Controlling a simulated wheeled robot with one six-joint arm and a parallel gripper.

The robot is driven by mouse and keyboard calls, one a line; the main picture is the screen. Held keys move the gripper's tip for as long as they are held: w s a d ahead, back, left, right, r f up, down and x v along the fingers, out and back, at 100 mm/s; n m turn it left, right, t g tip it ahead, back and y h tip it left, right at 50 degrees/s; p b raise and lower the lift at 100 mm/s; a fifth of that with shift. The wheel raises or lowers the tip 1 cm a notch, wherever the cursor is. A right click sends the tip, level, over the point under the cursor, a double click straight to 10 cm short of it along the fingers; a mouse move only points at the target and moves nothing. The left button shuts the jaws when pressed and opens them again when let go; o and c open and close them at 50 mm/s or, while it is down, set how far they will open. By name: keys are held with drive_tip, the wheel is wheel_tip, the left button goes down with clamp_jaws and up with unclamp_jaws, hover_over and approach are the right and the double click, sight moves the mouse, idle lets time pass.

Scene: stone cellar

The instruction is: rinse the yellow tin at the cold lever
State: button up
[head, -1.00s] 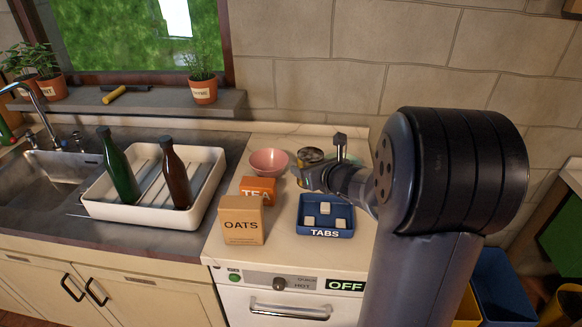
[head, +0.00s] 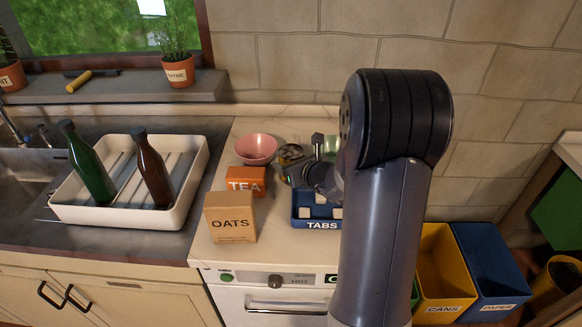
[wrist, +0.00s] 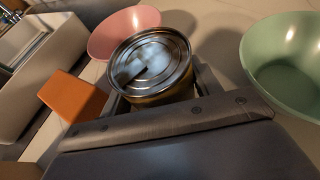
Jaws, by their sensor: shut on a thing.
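The yellow tin (wrist: 165,97) shows in the wrist view with its round, shiny metal top upward and a strip of yellow side. My gripper (wrist: 160,102) is shut on it, a jaw on each side. In the head view my gripper (head: 298,175) is over the counter, and a round metal top (head: 290,153), apparently the tin's, shows just behind it. I cannot tell whether the tin touches the counter. A small tap handle (head: 45,136) stands behind the sink (head: 20,165) at far left; its marking is too small to read, so I cannot tell whether it is the cold lever.
A pink bowl (head: 256,149), orange TEA box (head: 246,181), OATS box (head: 230,218) and blue TABS tray (head: 318,224) surround my gripper. A green bowl (wrist: 285,60) stands to the right. A white rack (head: 115,213) with two bottles lies between counter and sink.

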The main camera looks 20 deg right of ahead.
drive_tip(key=shift+f, duration=0.45)
drive_tip(key=shift+f+b, duration=0.25)
drive_tip(key=shift+b, duration=0.05)
drive_tip(key=o, duration=1)
drive_tip(key=shift+r, duration=0.1)
drive_tip(key=shift+r, duration=0.15)
drive_tip(key=shift+s+r+p, duration=0.1)
drive_tip(key=shift+p, duration=0.25)
drive_tip(key=v, duration=1.1)
drive_tip(key=shift+s, duration=0.35)
